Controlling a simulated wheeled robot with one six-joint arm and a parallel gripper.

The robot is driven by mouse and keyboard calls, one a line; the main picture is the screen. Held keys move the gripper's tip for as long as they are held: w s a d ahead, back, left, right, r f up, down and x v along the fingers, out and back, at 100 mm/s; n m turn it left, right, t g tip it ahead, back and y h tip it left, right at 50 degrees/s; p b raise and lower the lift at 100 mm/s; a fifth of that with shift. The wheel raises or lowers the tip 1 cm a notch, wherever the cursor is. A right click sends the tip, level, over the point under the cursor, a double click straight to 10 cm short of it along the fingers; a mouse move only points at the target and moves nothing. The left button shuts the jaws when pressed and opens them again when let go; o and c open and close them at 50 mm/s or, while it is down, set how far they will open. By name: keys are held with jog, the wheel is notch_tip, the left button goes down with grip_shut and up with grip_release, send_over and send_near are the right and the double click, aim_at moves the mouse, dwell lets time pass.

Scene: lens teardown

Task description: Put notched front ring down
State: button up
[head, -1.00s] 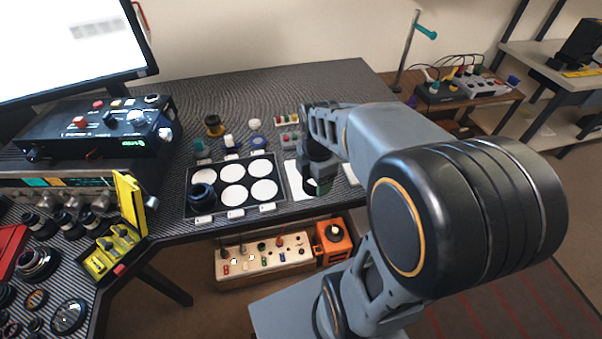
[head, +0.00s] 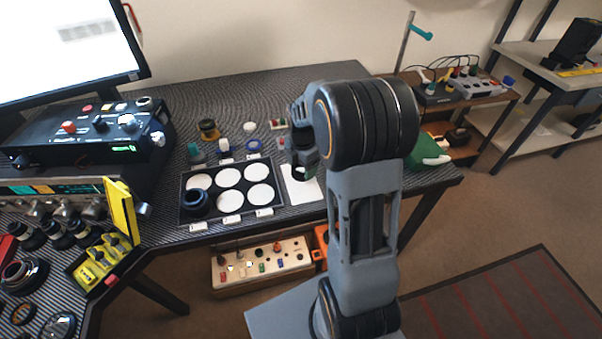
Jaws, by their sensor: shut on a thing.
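My gripper (head: 303,172) is over the white sheet (head: 306,193) just right of the tray, pointing down and partly screened by my own arm. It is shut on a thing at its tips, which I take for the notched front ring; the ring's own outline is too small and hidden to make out. The black tray (head: 184,217) has several white round spots. A dark lens barrel (head: 195,201) stands on its front-left spot; the other spots look bare.
Small bottles and jars (head: 224,147) stand behind the tray. A yellow holder (head: 122,208) and a control box (head: 85,135) stand to the left. A green thing (head: 424,152) lies on the table's right end. A parts box (head: 262,266) sits below the table edge.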

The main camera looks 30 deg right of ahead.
aim_at(301, 173)
jog(key=shift+w+f, duration=0.35)
jog(key=shift+f, duration=0.15)
jog(key=shift+w+f, duration=0.1)
jog(key=shift+f, duration=1.5)
jog(key=shift+f+b, duration=0.2)
jog(key=shift+b, duration=0.15)
jog(key=o, duration=1.1)
notch_tip(301, 173, up, 12)
jog(key=p, duration=0.2)
jog(key=shift+s+a+r+m+t, duration=0.5)
jog(key=shift+s+a+m, duration=1.05)
jog(key=shift+s+m, duration=1.55)
jog(key=shift+s+a+r+m+t, duration=0.5)
jog(key=shift+s+a+m, duration=1.4)
jog(key=shift+m, duration=2)
jog(key=shift+s+a+r+m+t, duration=0.45)
jog(key=shift+s+a+m, duration=0.8)
jog(key=shift+s+m, duration=2)
